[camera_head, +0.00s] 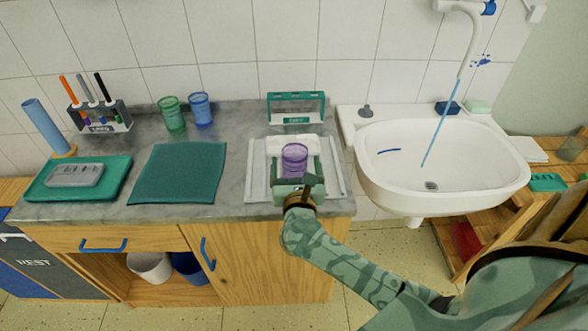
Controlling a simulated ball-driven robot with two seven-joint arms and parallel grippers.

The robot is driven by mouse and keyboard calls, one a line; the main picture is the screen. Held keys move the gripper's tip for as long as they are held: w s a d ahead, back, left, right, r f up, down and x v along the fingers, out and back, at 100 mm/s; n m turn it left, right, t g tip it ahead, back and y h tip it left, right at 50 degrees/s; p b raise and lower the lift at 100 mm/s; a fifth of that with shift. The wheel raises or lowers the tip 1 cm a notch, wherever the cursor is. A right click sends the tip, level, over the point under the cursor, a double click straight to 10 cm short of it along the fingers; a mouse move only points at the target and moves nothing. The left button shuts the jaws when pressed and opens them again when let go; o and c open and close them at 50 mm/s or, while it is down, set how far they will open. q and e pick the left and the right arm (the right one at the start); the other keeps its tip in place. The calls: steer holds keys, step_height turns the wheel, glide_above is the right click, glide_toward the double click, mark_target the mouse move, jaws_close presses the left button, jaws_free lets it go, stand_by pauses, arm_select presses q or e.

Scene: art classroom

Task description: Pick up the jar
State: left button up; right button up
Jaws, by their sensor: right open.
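A translucent purple jar (295,156) stands upright on a light grey tray (257,172) on the counter, in front of a white block or cloth. My right gripper (297,169) comes in from the front, low over the tray. Its fingers are open and appear to lie on the left and right of the jar, apart from it. The jar's lower part is partly hidden by the gripper. A green jar (172,114) and a blue jar (201,109) stand farther back on the left. My left gripper is not in view.
A small green-framed stand (296,107) is behind the tray. A dark green mat (179,173), a green tray (112,181) and a pen holder (100,119) lie to the left. A white sink (440,160) with running water is on the right.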

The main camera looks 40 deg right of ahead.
mark_target(294, 147)
steer(key=b+x, duration=0.1)
steer(key=x, duration=0.5)
steer(key=shift+f, duration=0.15)
steer(key=c, duration=1.2)
steer(key=shift+o, duration=0.2)
